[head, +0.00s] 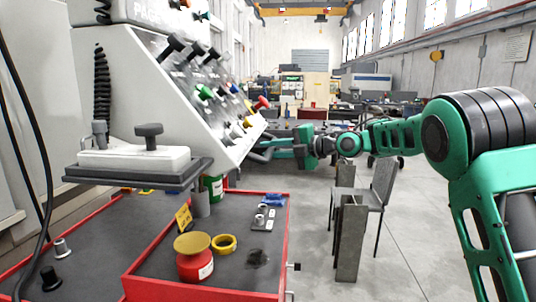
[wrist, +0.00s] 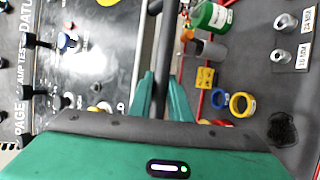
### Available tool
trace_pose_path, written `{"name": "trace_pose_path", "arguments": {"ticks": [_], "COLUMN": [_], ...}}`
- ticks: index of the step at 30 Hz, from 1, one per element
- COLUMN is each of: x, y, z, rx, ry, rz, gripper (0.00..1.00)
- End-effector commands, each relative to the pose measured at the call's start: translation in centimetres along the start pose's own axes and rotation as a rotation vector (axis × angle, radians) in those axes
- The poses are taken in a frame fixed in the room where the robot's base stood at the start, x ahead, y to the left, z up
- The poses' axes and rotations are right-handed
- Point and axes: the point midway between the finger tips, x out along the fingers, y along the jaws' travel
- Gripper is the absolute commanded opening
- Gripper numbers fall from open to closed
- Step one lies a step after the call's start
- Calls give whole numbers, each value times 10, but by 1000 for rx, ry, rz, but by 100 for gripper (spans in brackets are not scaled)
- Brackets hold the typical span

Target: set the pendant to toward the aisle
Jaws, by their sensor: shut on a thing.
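The pendant (head: 190,95) looks to be the sloped white control box at left, its face studded with black, green, red, blue and yellow knobs. Its panel face (wrist: 95,60) also shows in the wrist view at left. My gripper (head: 262,148) is at the lower right edge of the box. In the wrist view, my gripper (wrist: 164,90) has its two green fingers closed around a dark bar (wrist: 165,45) running along the panel's edge. The far end of the bar is out of the wrist view, and its mounting is hidden.
A grey chair (head: 375,190) stands right of the bench.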

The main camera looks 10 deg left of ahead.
Motion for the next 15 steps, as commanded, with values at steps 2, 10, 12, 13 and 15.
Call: {"name": "trace_pose_path", "arguments": {"ticks": [2,10,12,13,15], "x": [0,1,1,1,1], "y": [-5,-3,-3,-3,-3], "z": [8,11,11,11,11], "rx": [1,-2,-2,-3,-3], "ry": [-5,2,2,2,2], "rz": [-7,-4,-3,-3,-3], "gripper": [0,0,0,0,0]}}
